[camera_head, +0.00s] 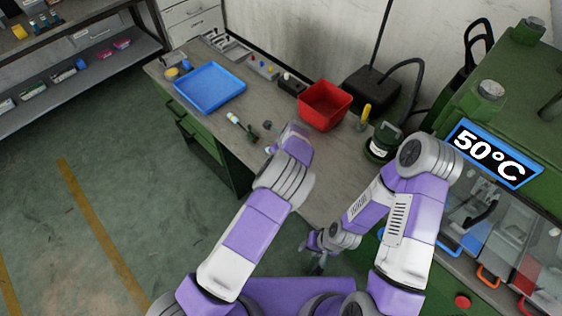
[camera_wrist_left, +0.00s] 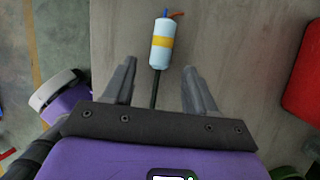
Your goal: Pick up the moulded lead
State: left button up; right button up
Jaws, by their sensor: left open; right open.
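What looks like the moulded lead (camera_head: 234,118) lies on the grey bench, a pale cylinder with a yellow band and a thin dark cable. In the left wrist view the lead's cylinder (camera_wrist_left: 162,44) shows blue and red ends at its far side. Its dark cable runs back between the fingers of my left gripper (camera_wrist_left: 158,92). That gripper is open, with a finger on either side of the cable and clear space between. In the head view my left gripper (camera_head: 268,138) is partly hidden by its wrist. My right gripper (camera_head: 316,262) is open and empty, low beside the bench.
A blue tray (camera_head: 211,107) lies at the bench's left, and a red bin (camera_head: 325,124) stands to the right of the lead. A dark green container (camera_head: 381,150) and a green machine (camera_head: 520,75) reading 50°C are farther right. Bench around the lead is mostly bare.

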pick_arm(q)
jog(key=x, duration=0.2)
jog(key=shift+a+f, duration=0.1)
jog(key=shift+f, duration=0.2)
grip_shut()
jog(key=shift+r, duration=0.15)
notch_tip(320, 180, up, 10)
dwell(0.4)
